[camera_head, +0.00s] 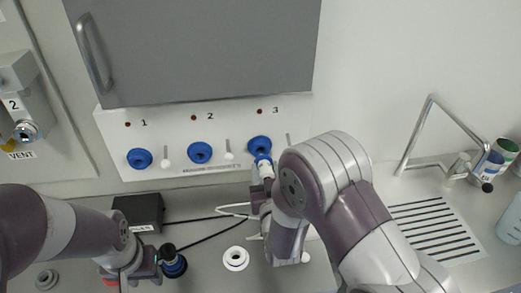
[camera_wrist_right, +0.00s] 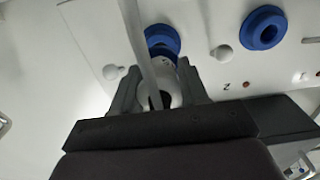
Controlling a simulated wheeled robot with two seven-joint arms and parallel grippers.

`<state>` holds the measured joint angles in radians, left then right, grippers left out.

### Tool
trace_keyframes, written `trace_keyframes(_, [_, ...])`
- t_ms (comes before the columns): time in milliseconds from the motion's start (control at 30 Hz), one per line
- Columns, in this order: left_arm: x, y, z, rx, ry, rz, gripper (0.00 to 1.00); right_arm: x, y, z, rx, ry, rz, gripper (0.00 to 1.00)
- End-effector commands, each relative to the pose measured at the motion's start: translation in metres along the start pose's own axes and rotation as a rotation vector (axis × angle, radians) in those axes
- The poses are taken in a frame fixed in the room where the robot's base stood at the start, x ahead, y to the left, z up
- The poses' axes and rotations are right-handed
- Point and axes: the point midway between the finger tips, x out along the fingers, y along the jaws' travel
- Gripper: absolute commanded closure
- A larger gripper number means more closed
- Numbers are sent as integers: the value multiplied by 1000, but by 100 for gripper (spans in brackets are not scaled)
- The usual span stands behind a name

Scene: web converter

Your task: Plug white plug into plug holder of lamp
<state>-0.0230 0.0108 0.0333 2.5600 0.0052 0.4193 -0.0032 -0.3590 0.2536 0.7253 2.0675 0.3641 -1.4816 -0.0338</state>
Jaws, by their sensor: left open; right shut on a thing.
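A white plug (camera_wrist_right: 160,88) with a cable is held in my right gripper (camera_wrist_right: 162,90), which is shut on it. My right arm covers much of the gripper (camera_head: 262,195) in the head view. My left gripper (camera_head: 150,264) is open at the lower left, beside a black and blue knob (camera_head: 174,264). I cannot make out a lamp.
Blue holders 1 (camera_head: 140,158) and 2 (camera_head: 200,152) sit on the white panel, under a grey cabinet (camera_head: 200,50). A black box (camera_head: 138,212) and a white ring fitting (camera_head: 236,258) are on the counter. A tap (camera_head: 430,140) and drain (camera_head: 432,228) are at right.

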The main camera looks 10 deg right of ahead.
Motion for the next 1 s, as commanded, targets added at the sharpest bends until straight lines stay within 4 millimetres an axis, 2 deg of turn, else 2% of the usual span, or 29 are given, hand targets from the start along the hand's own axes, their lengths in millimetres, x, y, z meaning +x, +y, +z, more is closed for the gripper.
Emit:
trace_keyframes(167, [1, 0, 0, 0, 0, 0, 57, -6, 0, 0, 1, 1, -1, 100])
trace_keyframes(500, [2, 0, 0, 0, 0, 0, 57, -38, 0, 0, 0, 1, -1, 100])
trace_keyframes(800, [2, 0, 0, 0, 0, 0, 57, -40, 0, -1, 0, 1, 0, 100])
trace_keyframes(867, [-3, 0, 0, 0, 0, 0, 57, -40, 0, -6, 0, 1, 0, 100])
trace_keyframes(1000, [-32, 0, -4, 0, 0, 0, 57, -40, 0, -36, 0, 1, 0, 100])
